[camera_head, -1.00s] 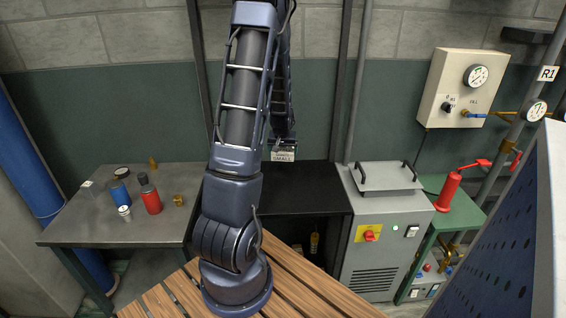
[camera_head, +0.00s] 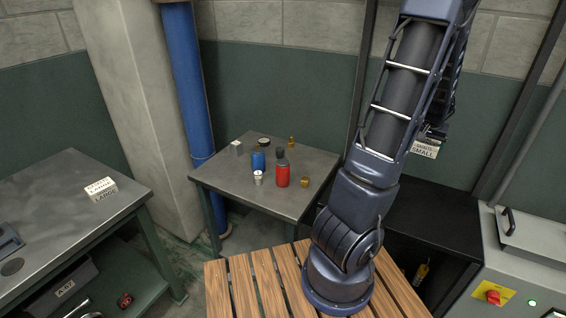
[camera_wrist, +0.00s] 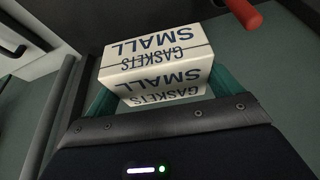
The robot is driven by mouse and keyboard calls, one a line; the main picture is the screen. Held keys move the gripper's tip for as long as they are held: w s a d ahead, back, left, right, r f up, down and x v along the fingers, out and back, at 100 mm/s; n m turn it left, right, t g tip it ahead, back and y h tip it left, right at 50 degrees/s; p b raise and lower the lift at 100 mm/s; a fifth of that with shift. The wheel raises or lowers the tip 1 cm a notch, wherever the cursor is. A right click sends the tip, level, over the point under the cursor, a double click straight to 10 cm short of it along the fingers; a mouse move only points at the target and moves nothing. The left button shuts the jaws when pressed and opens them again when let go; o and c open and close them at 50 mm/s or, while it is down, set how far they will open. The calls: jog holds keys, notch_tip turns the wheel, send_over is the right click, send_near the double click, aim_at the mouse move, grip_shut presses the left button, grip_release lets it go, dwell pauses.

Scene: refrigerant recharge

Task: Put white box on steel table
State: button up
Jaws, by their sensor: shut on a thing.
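A white box marked "GASKETS SMALL" (camera_wrist: 155,66) is held in my gripper (camera_wrist: 160,92), between its teal fingers. In the head view the small box (camera_head: 425,150) hangs at the end of my arm, in front of the green wall and above the black table. My gripper (camera_head: 434,131) is partly hidden there. A steel-topped table (camera_head: 228,193) stands left of my arm. A second metal-topped table (camera_head: 60,215) is at the far left, with another white box marked "LARGE" (camera_head: 101,189) on it. I cannot tell which table the task calls steel.
The middle table carries a blue can (camera_head: 258,160), a red bottle (camera_head: 282,175), a small white-silver canister (camera_head: 258,178), brass fittings (camera_head: 305,182) and a grey block (camera_head: 237,148). Its front is mostly clear. A blue pipe (camera_head: 188,85) rises behind. A black table (camera_head: 430,222) stands right.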

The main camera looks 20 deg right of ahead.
jog(key=w+a+r+n+t+y, duration=0.1)
jog(key=w+a+n+y, duration=0.4)
jog(key=w+a, duration=2.45)
jog(key=a+n, duration=1)
jog(key=a, duration=3.4)
notch_tip(320, 180, down, 19)
jog(key=shift+s+a+r, duration=0.1)
jog(key=shift+s+a, duration=0.05)
jog(key=o, duration=0.7)
jog(key=shift+o, duration=0.2)
